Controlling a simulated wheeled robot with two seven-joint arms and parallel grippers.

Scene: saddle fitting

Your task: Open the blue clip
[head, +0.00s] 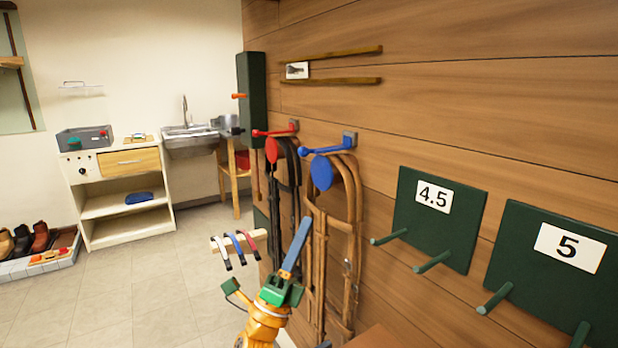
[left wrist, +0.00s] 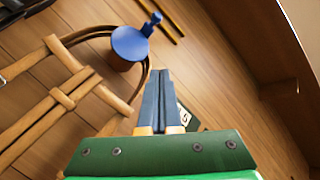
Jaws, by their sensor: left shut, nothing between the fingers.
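On the plank wall, a blue clip (head: 328,148) has a lever arm and a round blue disc (head: 322,173) in front of brown leather straps (head: 352,200). The disc also shows in the left wrist view (left wrist: 129,44), above and left of my fingertips. My left gripper (head: 304,222) has its blue fingers shut and empty, pointing up, just below the disc in the head view with a gap between. Its fingers also show in the left wrist view (left wrist: 160,74). The strap parts behind the disc are hidden. My right gripper is not in view.
A red clip (head: 272,132) with black straps is left of the blue one. A wooden block (head: 238,242) carries white, blue and red strips. Green panels marked 4.5 (head: 428,225) and 5 (head: 560,275) with pegs stick out at right. The floor left is open.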

